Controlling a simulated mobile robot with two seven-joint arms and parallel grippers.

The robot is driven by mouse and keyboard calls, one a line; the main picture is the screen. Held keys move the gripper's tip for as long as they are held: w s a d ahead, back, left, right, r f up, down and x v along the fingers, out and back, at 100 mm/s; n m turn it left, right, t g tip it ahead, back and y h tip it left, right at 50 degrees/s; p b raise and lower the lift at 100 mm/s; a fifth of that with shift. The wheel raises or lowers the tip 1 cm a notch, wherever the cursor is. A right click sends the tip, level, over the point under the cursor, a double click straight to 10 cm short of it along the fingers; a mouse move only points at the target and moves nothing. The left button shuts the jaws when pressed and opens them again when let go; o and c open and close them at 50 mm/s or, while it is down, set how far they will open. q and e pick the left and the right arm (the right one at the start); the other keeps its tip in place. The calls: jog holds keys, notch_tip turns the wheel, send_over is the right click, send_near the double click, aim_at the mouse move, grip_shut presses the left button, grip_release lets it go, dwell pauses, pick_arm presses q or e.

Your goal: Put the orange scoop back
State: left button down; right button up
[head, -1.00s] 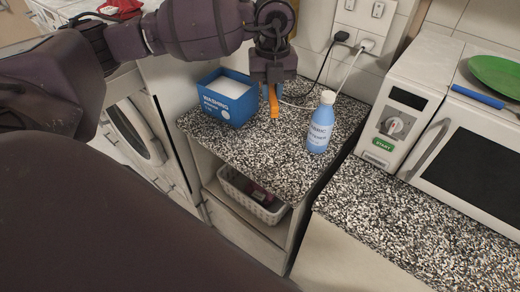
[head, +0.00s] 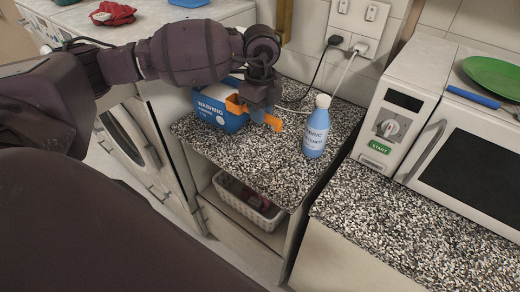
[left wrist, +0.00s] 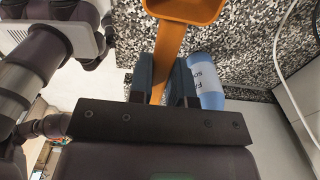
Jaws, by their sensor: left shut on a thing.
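My left gripper (head: 262,108) is shut on the handle of the orange scoop (head: 236,105). It holds the scoop just right of the blue washing powder box (head: 213,111), above the speckled counter. The scoop's bowl is at the box's right rim; I cannot tell whether they touch. The handle end sticks out to the right of the fingers. In the left wrist view the scoop's handle (left wrist: 169,50) runs between the two fingers (left wrist: 166,82), with the bowl at the top edge. The box is open and partly hidden behind my arm. My right gripper is not in view.
A blue and white bottle (head: 317,127) stands upright right of the gripper. Plugged cables (head: 342,68) run down the wall behind. A microwave (head: 450,140) stands on the right counter. The speckled counter (head: 255,160) is clear in front of the box.

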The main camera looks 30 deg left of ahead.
aim_at(261, 158)
pick_arm(q)
notch_tip(261, 158, down, 13)
jog(key=shift+f+b, duration=0.2)
jog(key=shift+b, duration=0.1)
jog(key=shift+f, duration=0.1)
dwell(0.4)
jog(key=c, duration=1.1)
grip_release()
jog(key=shift+o, duration=0.2)
notch_tip(261, 158, up, 12)
jog(key=shift+r, duration=0.15)
